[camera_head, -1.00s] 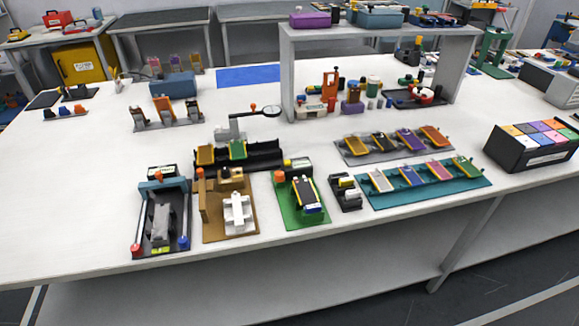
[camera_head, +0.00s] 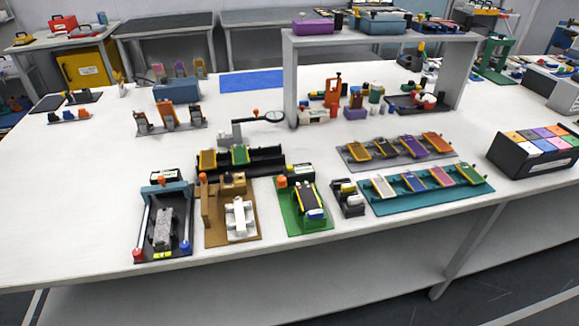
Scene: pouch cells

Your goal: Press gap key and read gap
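No gripper of mine is in view. Several small devices stand along the table's front edge, and I cannot tell which key is the gap key. The left front device (camera_head: 146,222) has a black base, a blue crossbar, red and blue knobs and a grey block between its rails. A dark box with an orange knob sits at its back. The brown fixture (camera_head: 213,228) holds a white cross-shaped part (camera_head: 239,217). The green fixture (camera_head: 290,218) holds a dark, yellow-edged cell (camera_head: 308,198), with an orange knob and dark box behind. Any reading is too small to make out.
A teal rack (camera_head: 379,206) and a grey rack (camera_head: 351,161) hold several coloured cells at the right. A black bin (camera_head: 508,165) with coloured compartments stands further right. A black rack (camera_head: 268,160) and a magnifier (camera_head: 271,116) are behind the fixtures.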

